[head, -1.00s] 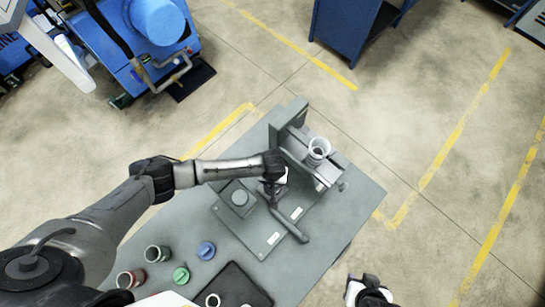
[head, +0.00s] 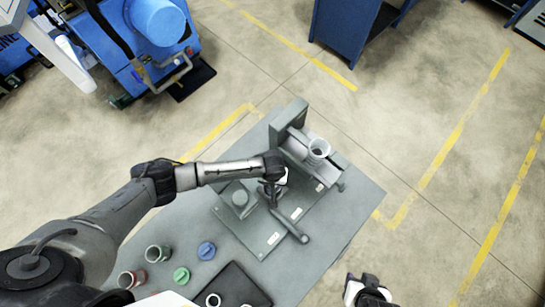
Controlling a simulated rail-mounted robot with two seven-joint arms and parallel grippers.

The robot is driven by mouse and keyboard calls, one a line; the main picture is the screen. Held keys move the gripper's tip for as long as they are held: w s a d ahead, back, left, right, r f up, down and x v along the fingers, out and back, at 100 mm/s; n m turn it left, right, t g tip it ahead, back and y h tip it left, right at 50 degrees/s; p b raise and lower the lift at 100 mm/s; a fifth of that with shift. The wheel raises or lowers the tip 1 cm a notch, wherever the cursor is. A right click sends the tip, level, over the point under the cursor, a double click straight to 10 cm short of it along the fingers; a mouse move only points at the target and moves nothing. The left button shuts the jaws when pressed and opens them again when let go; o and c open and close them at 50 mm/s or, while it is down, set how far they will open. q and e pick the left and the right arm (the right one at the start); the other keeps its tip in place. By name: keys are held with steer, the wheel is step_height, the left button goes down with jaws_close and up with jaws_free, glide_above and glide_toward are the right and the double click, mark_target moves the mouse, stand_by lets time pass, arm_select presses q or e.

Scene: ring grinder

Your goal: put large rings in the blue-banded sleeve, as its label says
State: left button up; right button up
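A red-banded sleeve (head: 131,279) and a darker green-banded sleeve (head: 157,253) stand at the table's left. I cannot make out a blue-banded sleeve. A pale ring (head: 213,300) shows at the dark tray's edge, partly cut off. My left gripper (head: 272,196) points down over the fixture by a grey bar (head: 290,222); its fingers are too hidden to tell their state. My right gripper (head: 368,290) is off the table's right side, its fingers unclear.
A blue disc (head: 206,251) and a green disc (head: 181,275) lie on the grey table (head: 335,225). A dark tray (head: 240,286) lies at the near edge. A square block with a round top (head: 240,199) sits left of my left gripper.

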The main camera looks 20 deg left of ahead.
stand_by(0.3)
arm_select(q)
steer(key=o, duration=1.1)
steer(key=shift+c, duration=0.2)
steer(key=shift+o, duration=0.5)
steer(key=shift+o, duration=1)
